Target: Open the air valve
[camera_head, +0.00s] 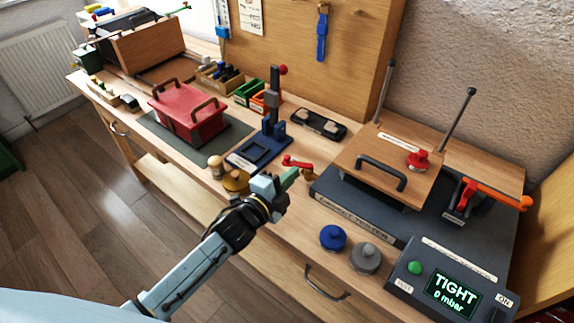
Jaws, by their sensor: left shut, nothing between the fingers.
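My left gripper (290,177) is over the front of the workbench, its fingers shut and empty. Just beyond its tips is a small red lever handle (298,163); I cannot tell whether they touch. A red knob (419,160) stands on the wooden lid (365,160) of the dark test box (350,210) at right. No readable label tells me which of the two is the air valve. The control box (398,287) at front right has a display (453,291) reading "TIGHT 0 mbar". My right gripper is not in view.
A blue knob (333,237) and a grey knob (366,257) stand near the front edge. An orange-handled clamp (492,193) is on the box's right side. A blue press stand (272,130), a brass piece (236,182) and a red case (190,115) lie left and behind.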

